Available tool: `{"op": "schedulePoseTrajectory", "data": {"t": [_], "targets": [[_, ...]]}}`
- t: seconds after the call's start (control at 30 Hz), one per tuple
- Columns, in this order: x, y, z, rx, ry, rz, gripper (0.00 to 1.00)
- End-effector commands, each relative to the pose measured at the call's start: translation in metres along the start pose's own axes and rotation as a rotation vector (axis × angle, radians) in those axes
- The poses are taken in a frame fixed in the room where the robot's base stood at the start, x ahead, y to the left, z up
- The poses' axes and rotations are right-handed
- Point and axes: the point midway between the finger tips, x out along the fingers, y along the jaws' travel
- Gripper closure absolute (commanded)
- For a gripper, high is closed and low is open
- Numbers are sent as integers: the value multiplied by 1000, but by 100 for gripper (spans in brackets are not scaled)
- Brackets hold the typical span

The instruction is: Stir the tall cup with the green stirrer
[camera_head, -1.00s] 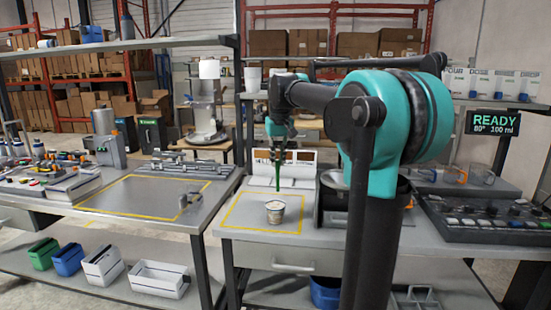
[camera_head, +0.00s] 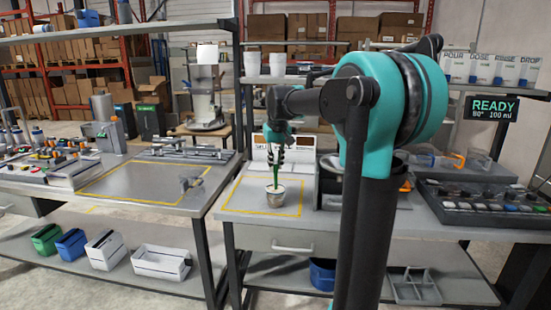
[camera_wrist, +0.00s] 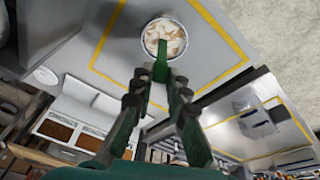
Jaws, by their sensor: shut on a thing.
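My gripper (camera_head: 277,151) is shut on the green stirrer (camera_head: 275,174) and holds it upright. A pale cup (camera_head: 275,199) stands inside the yellow-outlined square on the right-hand bench. The stirrer's lower end meets the cup's mouth in the head view and appears to be inside it. In the wrist view, the cup (camera_wrist: 152,38) shows a pale surface with brown patches.
Two white cups (camera_head: 252,64) stand on the shelf behind. A white panel (camera_head: 296,163) is behind the marked square, and a dark box (camera_head: 330,178) is close to its right. A tray of small parts (camera_head: 487,202) lies farther right. The marked square around the cup is otherwise clear.

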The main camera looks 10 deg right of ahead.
Motion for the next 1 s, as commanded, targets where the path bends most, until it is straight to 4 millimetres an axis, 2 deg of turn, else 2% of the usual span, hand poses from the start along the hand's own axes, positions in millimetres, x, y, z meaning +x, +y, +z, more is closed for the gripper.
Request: {"op": "schedulePoseTrajectory", "data": {"t": [0.43, 1.0], "targets": [[27, -1, 7, 0, 0, 0, 97], [31, -1, 8, 0, 0, 0, 97]]}}
